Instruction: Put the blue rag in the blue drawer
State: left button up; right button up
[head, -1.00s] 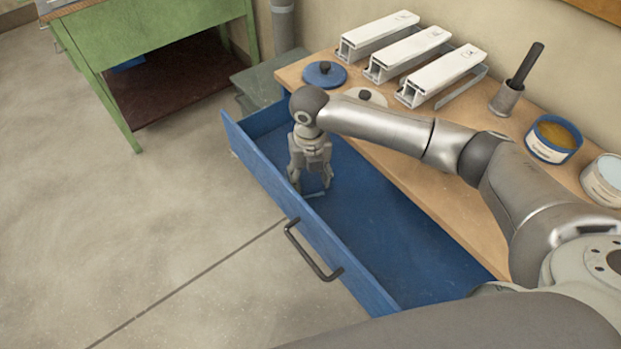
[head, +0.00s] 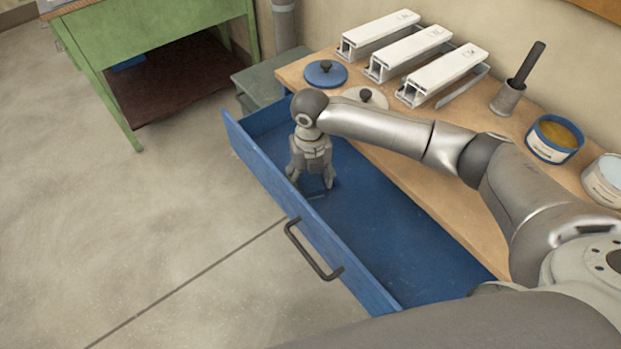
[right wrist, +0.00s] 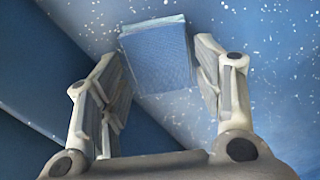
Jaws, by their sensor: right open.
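The blue drawer (head: 395,240) is pulled open below the workbench, with its dark handle (head: 314,250) on the front. My right gripper (head: 311,184) is inside the drawer's far end, pointing down and open. The blue rag (right wrist: 157,56), a small folded pad, shows between the open fingertips (right wrist: 160,85) in the right wrist view, with gaps at both sides. In the head view the rag (head: 317,196) is a small lighter patch on the drawer floor, partly hidden by the gripper. My left gripper is not in view.
On the wooden bench (head: 400,160) are several white profiles (head: 440,72), a blue lid (head: 325,73), a pale lid (head: 366,97), a brush in a holder (head: 508,96) and two tins (head: 553,138) (head: 605,180). A green table (head: 160,40) stands at the back left. The rest of the drawer is empty.

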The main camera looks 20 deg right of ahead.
aim_at(310, 183)
notch_tip(310, 183, up, 12)
jog(key=shift+f, duration=0.25)
jog(key=shift+c, duration=0.4)
dwell(0.8)
